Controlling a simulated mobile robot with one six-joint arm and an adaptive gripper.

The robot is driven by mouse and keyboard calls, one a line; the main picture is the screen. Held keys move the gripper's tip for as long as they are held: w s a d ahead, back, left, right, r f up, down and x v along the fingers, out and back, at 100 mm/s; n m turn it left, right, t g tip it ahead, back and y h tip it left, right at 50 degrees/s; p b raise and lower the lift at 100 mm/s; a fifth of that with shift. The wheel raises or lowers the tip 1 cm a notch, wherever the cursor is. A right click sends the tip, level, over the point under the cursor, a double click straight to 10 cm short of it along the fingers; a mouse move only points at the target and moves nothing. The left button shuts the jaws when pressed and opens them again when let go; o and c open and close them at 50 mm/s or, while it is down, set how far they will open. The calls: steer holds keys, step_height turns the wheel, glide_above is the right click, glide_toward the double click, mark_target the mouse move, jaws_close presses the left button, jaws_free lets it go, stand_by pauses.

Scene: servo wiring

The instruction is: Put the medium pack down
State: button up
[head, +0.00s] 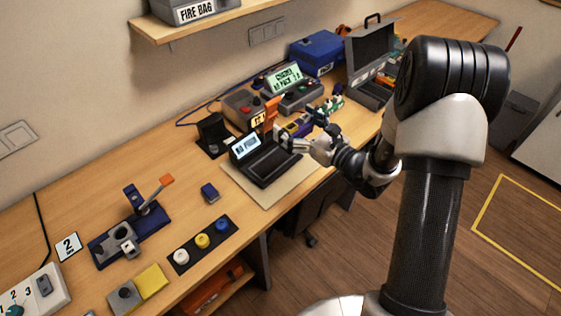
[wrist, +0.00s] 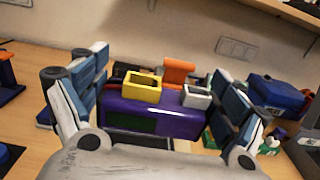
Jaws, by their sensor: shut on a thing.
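My gripper (head: 291,138) is in the middle of the head view, above the right part of the workbench. In the wrist view its two fingers (wrist: 158,105) are on either side of a purple pack (wrist: 180,122), and the gripper is shut on it. The pack has a yellow socket (wrist: 143,86) and a smaller grey-white socket (wrist: 196,97) on top, and a dark green panel on its near face. The head view shows the purple pack (head: 294,128) partly hidden by my gripper. I cannot tell whether its underside touches anything.
A black device with a lit screen (head: 245,146) stands on a beige mat (head: 290,186) beside my gripper. An orange piece (head: 271,112) stands close by. Behind are a charger with a green display (head: 286,77), a blue box (head: 318,52) and an open grey case (head: 371,48).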

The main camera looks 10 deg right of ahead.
steer(key=shift+w+f, duration=0.25)
step_height(320, 180, down, 19)
steer(key=b, duration=0.5)
steer(key=shift+w+a+b, duration=0.1)
steer(key=shift+w+b, duration=0.05)
steer(key=shift+b, duration=0.2)
steer(key=shift+r, duration=0.1)
steer(key=o, duration=1.1)
steer(key=shift+f, duration=0.25)
steer(key=shift+o, duration=1.1)
steer(key=shift+r, duration=0.2)
